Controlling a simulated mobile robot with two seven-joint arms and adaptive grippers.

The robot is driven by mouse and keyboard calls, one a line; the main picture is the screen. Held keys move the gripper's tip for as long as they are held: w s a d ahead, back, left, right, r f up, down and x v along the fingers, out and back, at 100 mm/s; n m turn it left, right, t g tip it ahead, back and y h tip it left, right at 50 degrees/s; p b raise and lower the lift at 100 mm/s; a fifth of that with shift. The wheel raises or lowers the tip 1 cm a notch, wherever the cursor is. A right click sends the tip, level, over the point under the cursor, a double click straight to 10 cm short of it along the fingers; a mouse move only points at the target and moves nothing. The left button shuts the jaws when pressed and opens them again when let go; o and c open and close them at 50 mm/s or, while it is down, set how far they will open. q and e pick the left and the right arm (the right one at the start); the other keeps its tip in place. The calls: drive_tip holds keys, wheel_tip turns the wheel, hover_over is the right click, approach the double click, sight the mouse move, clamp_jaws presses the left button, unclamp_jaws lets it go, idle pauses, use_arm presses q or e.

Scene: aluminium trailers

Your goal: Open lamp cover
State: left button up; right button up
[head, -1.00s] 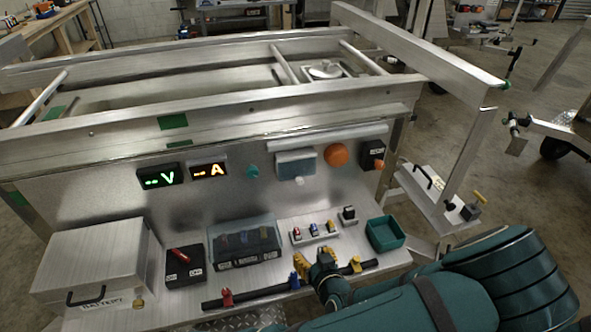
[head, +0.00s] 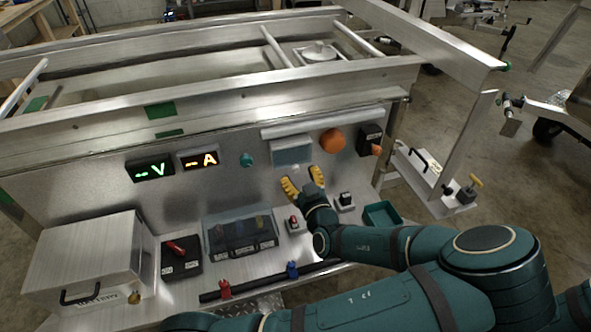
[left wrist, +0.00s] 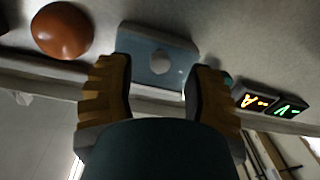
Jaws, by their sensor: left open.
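The lamp cover (head: 291,150) is a grey-blue, rectangular panel on the upright metal board, below a light strip. It looks shut. In the left wrist view the cover (left wrist: 133,60) is straight ahead, with a pale round knob (left wrist: 161,62) in front of it. My left gripper (head: 303,181) has yellow-padded fingers spread apart, just below the cover in the head view. In the left wrist view its fingers (left wrist: 158,80) frame the knob, with nothing visibly gripped. I cannot tell whether they touch anything. My right gripper is not in view.
An orange dome (head: 333,140) and a black switch box (head: 370,139) are right of the cover. A teal button (head: 246,160) and lit displays (head: 198,159) are left. Below, the bench holds a clear-lidded box (head: 240,237), a small switch (head: 345,201) and a green tray (head: 381,214).

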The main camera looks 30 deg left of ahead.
sight(297, 171)
use_arm(q)
drive_tip(key=shift+x, duration=1.8)
drive_tip(key=shift+c, duration=0.3)
clamp_jaws()
